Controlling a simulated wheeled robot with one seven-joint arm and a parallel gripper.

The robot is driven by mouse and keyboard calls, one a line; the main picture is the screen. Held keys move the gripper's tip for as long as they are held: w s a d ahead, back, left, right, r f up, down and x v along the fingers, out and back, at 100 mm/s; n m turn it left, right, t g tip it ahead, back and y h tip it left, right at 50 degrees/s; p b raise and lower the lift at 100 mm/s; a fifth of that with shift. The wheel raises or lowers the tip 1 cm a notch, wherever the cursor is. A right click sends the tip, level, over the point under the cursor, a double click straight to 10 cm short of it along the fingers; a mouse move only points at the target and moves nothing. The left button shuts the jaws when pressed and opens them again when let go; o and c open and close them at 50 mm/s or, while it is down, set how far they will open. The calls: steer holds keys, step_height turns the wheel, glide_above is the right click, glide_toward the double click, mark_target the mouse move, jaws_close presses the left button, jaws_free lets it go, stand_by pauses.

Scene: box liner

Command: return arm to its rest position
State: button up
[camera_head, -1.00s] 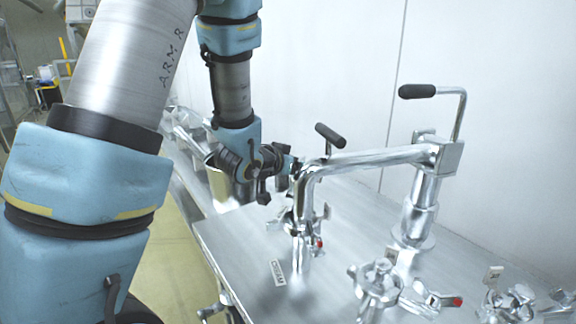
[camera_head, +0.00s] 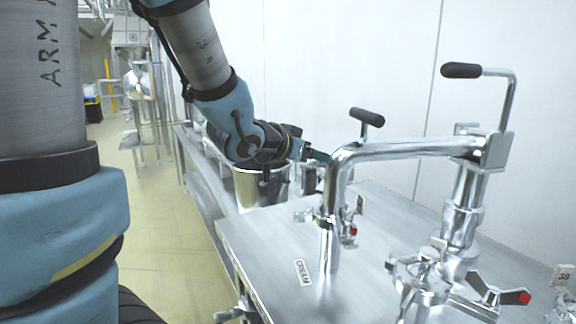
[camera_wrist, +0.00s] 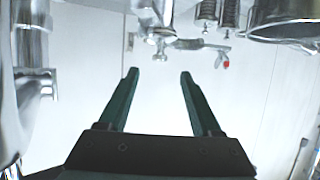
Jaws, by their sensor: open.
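My gripper (camera_wrist: 158,82) shows in the wrist view with its two dark green fingers apart and nothing between them. In the head view my gripper (camera_head: 318,165) is beside the bent chrome pipe (camera_head: 400,150), partly hidden behind its left bend. I cannot tell whether it touches the pipe. My arm reaches in from the upper left, above a metal pot (camera_head: 262,187).
The steel table (camera_head: 275,235) carries the pipe, a black-handled lever (camera_head: 462,70), a second black handle (camera_head: 367,117) and a valve with a red tip (camera_head: 500,293). A white wall stands behind. Open floor (camera_head: 150,215) lies on the left.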

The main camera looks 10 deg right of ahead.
steer(key=w+a+f+n+y+p, duration=0.1)
steer(key=a+f+n+y, duration=0.25)
steer(key=a, duration=0.55)
steer(key=w+a+f+n+y+p, duration=0.1)
steer(key=w+a+f+n+y, duration=0.1)
steer(key=a+f+y, duration=0.45)
steer(key=s+a+f+n+g+p, duration=0.1)
steer(key=s+a+n+g, duration=0.3)
steer(key=s+a, duration=0.6)
steer(key=shift+a+f+g+y, duration=0.3)
steer(key=shift+a+f+g, duration=0.05)
steer(key=shift+g, duration=0.85)
